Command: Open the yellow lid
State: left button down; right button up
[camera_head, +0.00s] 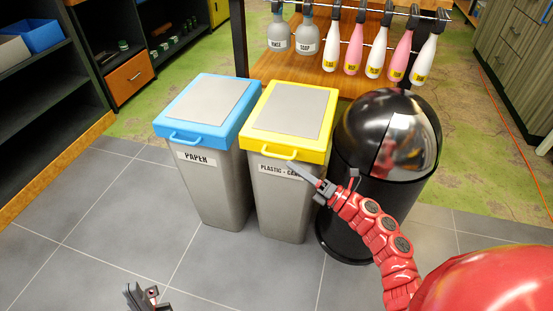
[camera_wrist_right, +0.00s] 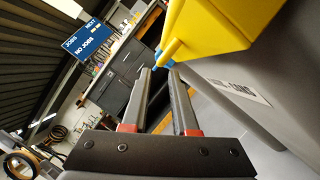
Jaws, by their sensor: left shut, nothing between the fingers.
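The yellow lid (camera_head: 250,141) is shut on the grey plastic-cans bin (camera_head: 283,205), with a grey panel on its top. Its handle loop (camera_head: 279,153) sticks out at the front edge. In the right wrist view the yellow lid (camera_wrist_right: 215,30) is at the upper right, with a handle part (camera_wrist_right: 172,52) just beyond the fingertips. My right gripper (camera_head: 298,166) is beside the handle, to its lower right, open and empty; its two fingers show apart in the wrist view (camera_wrist_right: 160,72). My left gripper (camera_head: 150,292) is shut and empty, low over the floor at the bottom edge.
A paper bin with a blue lid (camera_head: 168,124) stands just left of the yellow one. A black domed bin (camera_head: 345,185) stands close on the right, near my right arm. Bottles (camera_head: 355,45) hang on a rack behind. The tiled floor (camera_head: 100,220) in front is clear.

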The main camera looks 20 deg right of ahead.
aim_at(277, 156)
jog(key=b+x, duration=0.1)
jog(key=x, duration=0.5)
jog(key=shift+w+a+r, duration=0.1)
jog(key=shift+w+a, duration=0.1)
jog(key=shift+w, duration=0.1)
jog(key=shift+c, duration=0.3)
grip_shut()
dwell(0.8)
